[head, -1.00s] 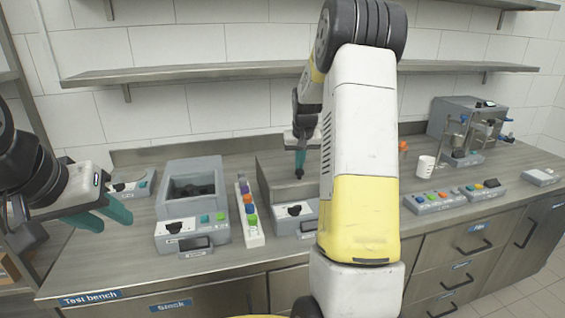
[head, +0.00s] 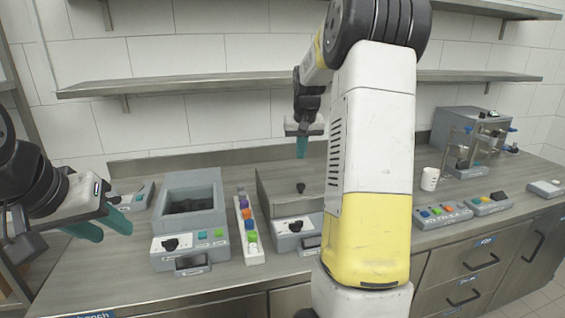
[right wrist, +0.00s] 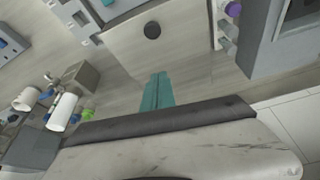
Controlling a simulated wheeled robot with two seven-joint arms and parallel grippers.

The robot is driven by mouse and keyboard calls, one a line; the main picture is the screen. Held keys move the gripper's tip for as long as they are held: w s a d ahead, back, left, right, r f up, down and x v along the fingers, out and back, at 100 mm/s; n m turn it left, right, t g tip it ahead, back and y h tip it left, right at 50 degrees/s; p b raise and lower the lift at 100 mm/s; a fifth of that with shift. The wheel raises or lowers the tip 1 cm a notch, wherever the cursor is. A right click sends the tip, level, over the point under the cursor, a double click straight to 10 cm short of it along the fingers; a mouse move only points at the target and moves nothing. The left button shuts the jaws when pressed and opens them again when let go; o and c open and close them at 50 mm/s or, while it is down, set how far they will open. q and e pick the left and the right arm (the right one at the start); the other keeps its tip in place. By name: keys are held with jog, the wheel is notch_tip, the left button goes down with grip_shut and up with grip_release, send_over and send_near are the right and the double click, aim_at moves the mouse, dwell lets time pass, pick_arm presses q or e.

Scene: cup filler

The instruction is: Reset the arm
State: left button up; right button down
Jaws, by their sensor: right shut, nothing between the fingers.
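My right arm stands up through the middle of the head view. Its right gripper (head: 302,148) has teal fingers that point down, shut and empty. It hangs above a grey box (head: 275,183) with a small black knob (head: 301,187) on top, clear of it. In the right wrist view the shut fingers (right wrist: 157,92) point toward the box top and its black knob (right wrist: 152,30), with nothing held. My left gripper (head: 114,233) is at the left edge of the head view, its two teal fingers apart and empty over the bench's left end.
An open-topped grey device (head: 188,190) and a white strip of coloured blocks (head: 250,240) stand left of the box. A white cup (head: 430,178), button panels (head: 443,214) and a tap machine (head: 470,125) are at right. A shelf (head: 190,80) spans the wall above.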

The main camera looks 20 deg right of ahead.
jog(key=s+a+r, duration=0.5)
jog(key=s+r, duration=0.1)
jog(key=s, duration=0.1)
jog(key=s+a+n+t+y, duration=0.1)
jog(key=s+a, duration=0.5)
jog(key=s, duration=0.6)
jog(key=s+a+n+t+y, duration=0.1)
jog(key=s+a, duration=0.5)
jog(key=s, duration=0.6)
jog(key=shift+s+a+f+n+y, duration=0.15)
jog(key=shift+a+f+n+y, duration=0.15)
jog(key=shift+a+n+y, duration=0.15)
